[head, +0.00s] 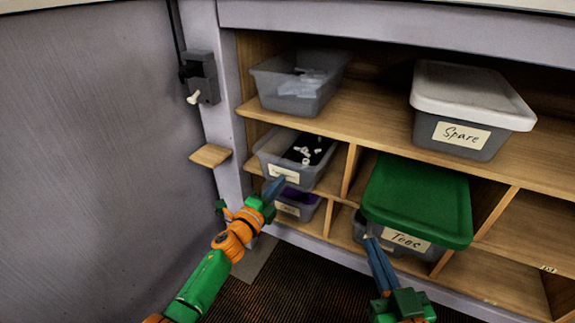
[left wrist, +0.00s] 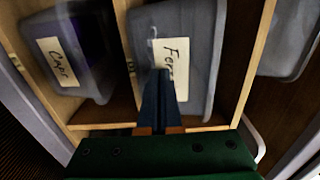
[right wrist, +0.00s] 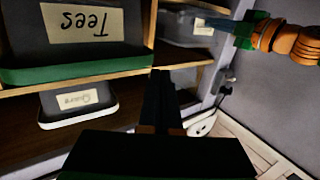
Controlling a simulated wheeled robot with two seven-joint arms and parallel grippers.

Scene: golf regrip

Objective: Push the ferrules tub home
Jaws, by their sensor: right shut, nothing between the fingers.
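The ferrules tub (head: 311,178) is a grey translucent open tub with black and white contents. It sits in the middle-row left compartment, its front close to the shelf edge. Its label (left wrist: 174,72), partly readable as "Fer", shows in the left wrist view. My left gripper (head: 279,184) is shut, its fingertips at the tub's front by the label; I cannot tell if they touch. The fingers (left wrist: 160,74) hide part of the front. My right gripper (head: 369,240) is shut and empty, low in front of the green-lidded Tees tub (head: 420,205).
The Caps tub (left wrist: 78,50) with purple contents sits directly below the ferrules tub. Another open grey tub (head: 297,92) is above. A white-lidded Spare tub (head: 470,90) stands at upper right. Wooden dividers (head: 350,170) flank the compartments. A small wooden ledge (head: 210,155) juts out at left.

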